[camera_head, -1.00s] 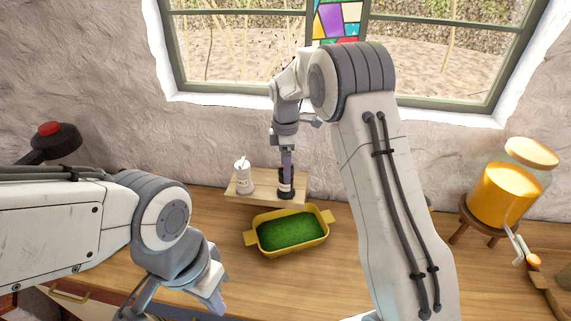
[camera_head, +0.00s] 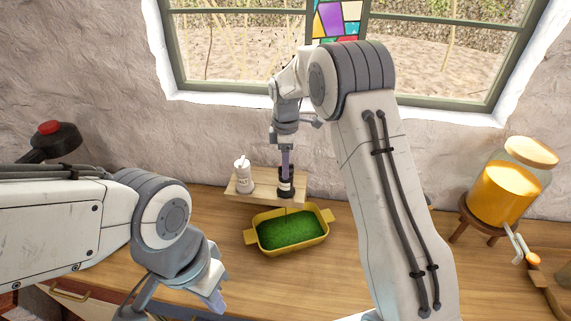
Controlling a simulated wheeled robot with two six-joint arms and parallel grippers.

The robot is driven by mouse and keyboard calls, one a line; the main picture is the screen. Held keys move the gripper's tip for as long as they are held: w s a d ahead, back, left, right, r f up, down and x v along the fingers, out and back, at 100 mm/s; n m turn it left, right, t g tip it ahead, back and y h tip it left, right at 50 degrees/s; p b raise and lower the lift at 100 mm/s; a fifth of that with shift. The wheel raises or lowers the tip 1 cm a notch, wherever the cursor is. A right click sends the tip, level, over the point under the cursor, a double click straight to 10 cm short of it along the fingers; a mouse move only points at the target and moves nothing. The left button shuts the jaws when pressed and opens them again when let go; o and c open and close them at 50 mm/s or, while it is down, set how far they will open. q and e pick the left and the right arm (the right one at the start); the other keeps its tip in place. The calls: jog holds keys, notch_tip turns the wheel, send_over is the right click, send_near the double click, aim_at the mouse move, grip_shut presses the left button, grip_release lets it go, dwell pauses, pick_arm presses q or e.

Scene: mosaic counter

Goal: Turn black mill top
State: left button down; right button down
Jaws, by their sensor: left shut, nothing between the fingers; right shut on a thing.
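The black mill (camera_head: 286,188) stands upright on a small wooden shelf (camera_head: 240,199) at the back of the counter. It is dark with a pale label on its body. My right gripper (camera_head: 286,172) points down from above and is shut on the top of the black mill. Its fingers hide much of the mill's top. My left gripper (camera_head: 219,302) is shut and empty, low at the front left above the counter, well away from the mill.
A white mill (camera_head: 243,173) stands on the shelf left of the black mill. A yellow dish (camera_head: 262,246) with green contents sits just in front. A glass dispenser (camera_head: 500,193) of orange liquid stands on a wooden stand at right. The wall and window are behind.

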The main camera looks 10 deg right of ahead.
jog(key=m, duration=1.2)
jog(key=shift+w+p, duration=0.1)
jog(key=shift+p, duration=0.2)
jog(key=shift+m, duration=0.4)
jog(key=shift+c, duration=1.1)
grip_release()
jog(key=shift+r, duration=0.15)
jog(key=shift+r, duration=0.3)
notch_tip(320, 180, up, 10)
jog(key=b, duration=0.2)
jog(key=shift+f+b, duration=0.2)
jog(key=shift+b, duration=0.1)
